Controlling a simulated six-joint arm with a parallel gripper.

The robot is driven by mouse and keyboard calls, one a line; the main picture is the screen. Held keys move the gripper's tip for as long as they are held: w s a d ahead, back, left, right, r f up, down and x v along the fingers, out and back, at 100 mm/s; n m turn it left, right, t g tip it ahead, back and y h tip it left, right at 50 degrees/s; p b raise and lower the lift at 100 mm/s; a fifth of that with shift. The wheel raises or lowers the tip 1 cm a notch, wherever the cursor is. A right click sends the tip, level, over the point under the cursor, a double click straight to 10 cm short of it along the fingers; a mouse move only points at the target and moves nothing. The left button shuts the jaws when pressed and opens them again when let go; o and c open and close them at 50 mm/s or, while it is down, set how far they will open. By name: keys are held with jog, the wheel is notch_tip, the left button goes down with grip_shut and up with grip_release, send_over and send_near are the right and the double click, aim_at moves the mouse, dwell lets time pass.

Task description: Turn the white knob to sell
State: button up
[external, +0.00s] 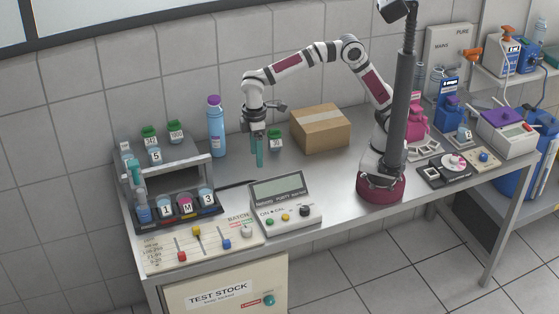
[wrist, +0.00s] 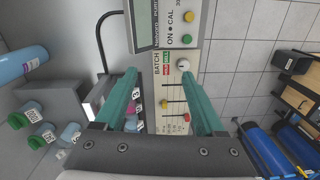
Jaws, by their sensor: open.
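The white knob (external: 246,230) sits at the right end of the cream batch panel (external: 165,246), at the table's front left. The knob also shows in the wrist view (wrist: 183,65), beside small red and green labels and the word BATCH. The labels are too small to read surely, and I cannot tell which way the knob points. My gripper (external: 258,151) has teal fingers pointing down and hangs above the table, behind the panel and apart from the knob. In the wrist view my gripper (wrist: 159,73) is open and empty, with the knob beyond its right fingertip.
Red, yellow and blue sliders share the panel. A meter (external: 283,203) with coloured buttons stands right of the knob. A rack (external: 165,165) with bottles is at the left. A blue bottle (external: 216,128) and cardboard box (external: 320,129) stand behind. Bare table lies right of the meter.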

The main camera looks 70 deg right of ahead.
aim_at(247, 228)
jog(key=a+f+n, duration=0.4)
jog(key=a+f, duration=0.1)
jog(key=a, duration=0.5)
jog(key=shift+m, duration=0.3)
jog(key=f, duration=1.5)
jog(key=shift+s+f, duration=0.2)
jog(key=shift+s, duration=0.1)
grip_shut()
